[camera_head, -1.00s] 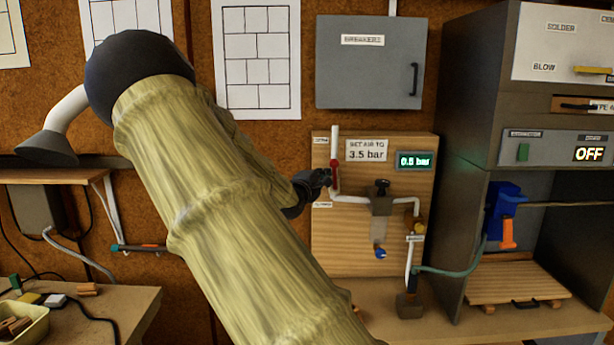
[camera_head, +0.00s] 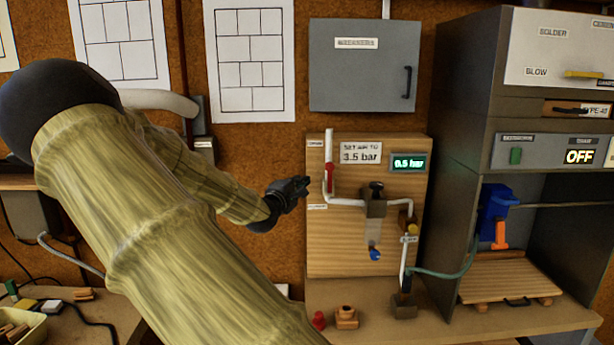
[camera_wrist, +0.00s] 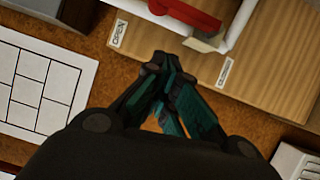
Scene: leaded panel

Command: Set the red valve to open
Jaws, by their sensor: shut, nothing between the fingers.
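The red valve (camera_head: 330,178) is on the white pipe at the left of the wooden air board (camera_head: 350,250). Its red handle stands upright, in line with the pipe. An OPEN label (camera_head: 315,143) is above and left of it, and a second label (camera_head: 317,206) is below. In the wrist view, the red handle (camera_wrist: 185,14) shows at the top edge, partly cut off, near the OPEN label (camera_wrist: 118,33) and the CLOSED label (camera_wrist: 225,72). My gripper (camera_head: 306,182) is shut and empty, just left of the valve with a gap between. It also shows in the wrist view (camera_wrist: 160,62).
A gauge (camera_head: 408,163) reads 0.5 bar beside a sign (camera_head: 361,152) saying 3.5 bar. A grey cabinet (camera_head: 364,65) hangs above the board. A red piece (camera_head: 319,320) and a brown block (camera_head: 346,317) lie on the bench below. Bare corkboard is left of the board.

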